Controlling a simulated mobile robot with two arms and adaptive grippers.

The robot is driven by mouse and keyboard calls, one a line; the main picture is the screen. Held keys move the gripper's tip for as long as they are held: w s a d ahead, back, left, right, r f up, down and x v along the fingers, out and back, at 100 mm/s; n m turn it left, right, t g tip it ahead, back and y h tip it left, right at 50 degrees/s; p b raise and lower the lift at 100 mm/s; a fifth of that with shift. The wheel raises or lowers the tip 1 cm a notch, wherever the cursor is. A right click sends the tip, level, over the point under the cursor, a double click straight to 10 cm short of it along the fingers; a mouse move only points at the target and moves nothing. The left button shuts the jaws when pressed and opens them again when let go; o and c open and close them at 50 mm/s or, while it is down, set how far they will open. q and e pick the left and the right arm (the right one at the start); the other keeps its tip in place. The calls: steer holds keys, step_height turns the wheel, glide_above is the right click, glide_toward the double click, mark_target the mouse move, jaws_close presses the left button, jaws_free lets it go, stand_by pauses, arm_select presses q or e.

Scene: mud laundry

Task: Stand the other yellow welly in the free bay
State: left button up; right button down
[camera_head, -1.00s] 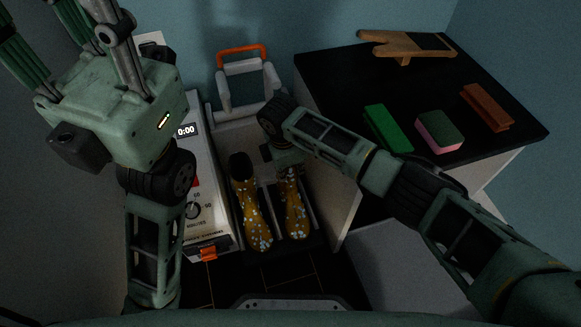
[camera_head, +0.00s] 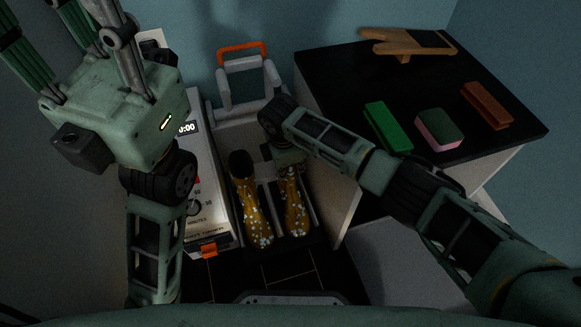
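Two yellow wellies with a pale flower pattern stand side by side, toes toward me, in a low, dark-edged unit. The left welly (camera_head: 250,212) shows its dark open top. The right welly (camera_head: 293,208) has its top hidden by my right gripper (camera_head: 288,160), which points down over it. The fingers of that gripper are hidden, so its hold on the welly cannot be seen. My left gripper (camera_head: 115,105) is raised at the upper left, away from the wellies. Its fingers stand apart with nothing seen between them, and their tips leave the frame.
A white control panel (camera_head: 206,178) with a 0:00 display and a dial stands left of the wellies. An orange-handled frame (camera_head: 244,85) is behind. The black counter (camera_head: 335,75) at right holds a green brush (camera_head: 388,127), a sponge (camera_head: 438,130), a brown brush (camera_head: 487,106) and a wooden bootjack (camera_head: 400,46).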

steer(key=c, duration=2.4)
jaws_free()
steer(key=shift+c, duration=0.2)
steer(key=o, duration=0.6)
steer(key=o, duration=0.4)
steer(key=shift+o, duration=0.2)
steer(key=shift+r, duration=0.1)
